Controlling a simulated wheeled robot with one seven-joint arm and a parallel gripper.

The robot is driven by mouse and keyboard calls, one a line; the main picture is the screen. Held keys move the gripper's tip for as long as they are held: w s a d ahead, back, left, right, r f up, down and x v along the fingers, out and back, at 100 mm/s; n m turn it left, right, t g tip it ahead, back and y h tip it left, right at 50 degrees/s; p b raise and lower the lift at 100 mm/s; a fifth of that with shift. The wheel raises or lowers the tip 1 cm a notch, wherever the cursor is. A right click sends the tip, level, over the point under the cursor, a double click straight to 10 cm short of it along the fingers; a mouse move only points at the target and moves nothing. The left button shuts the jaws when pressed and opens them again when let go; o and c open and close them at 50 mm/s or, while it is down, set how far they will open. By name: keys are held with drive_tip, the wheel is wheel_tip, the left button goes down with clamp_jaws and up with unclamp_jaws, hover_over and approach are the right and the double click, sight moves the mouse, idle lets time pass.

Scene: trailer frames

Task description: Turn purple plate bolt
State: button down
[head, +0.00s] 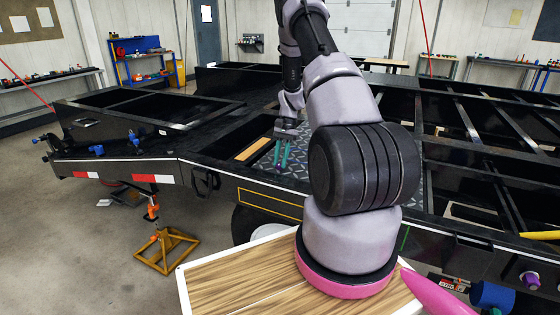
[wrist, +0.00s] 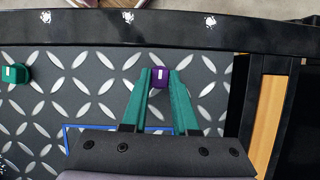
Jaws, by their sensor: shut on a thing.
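The purple plate bolt (wrist: 159,73) is a small purple block with a white mark on top, on the dark diamond-tread plate (wrist: 60,95) near the black frame rail. My gripper (wrist: 160,78) has teal fingers, and their tips are shut on the bolt from both sides. In the head view, my gripper (head: 280,165) points down at the plate (head: 305,152), with a bit of purple at its fingertips. The bolt's lower part is hidden.
A green bolt (wrist: 15,74) stands on the plate at the left. The black frame rail (wrist: 215,30) runs along the plate's far edge in the wrist view. A wooden strip (wrist: 266,120) lies in a gap at the right. An orange jack stand (head: 160,245) stands on the floor.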

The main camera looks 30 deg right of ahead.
drive_tip(key=shift+m+t, duration=0.3)
drive_tip(key=shift+m, duration=0.4)
drive_tip(key=c, duration=0.7)
unclamp_jaws()
drive_tip(key=v, duration=1)
drive_tip(key=shift+d+r, duration=0.3)
drive_tip(key=shift+r, duration=0.05)
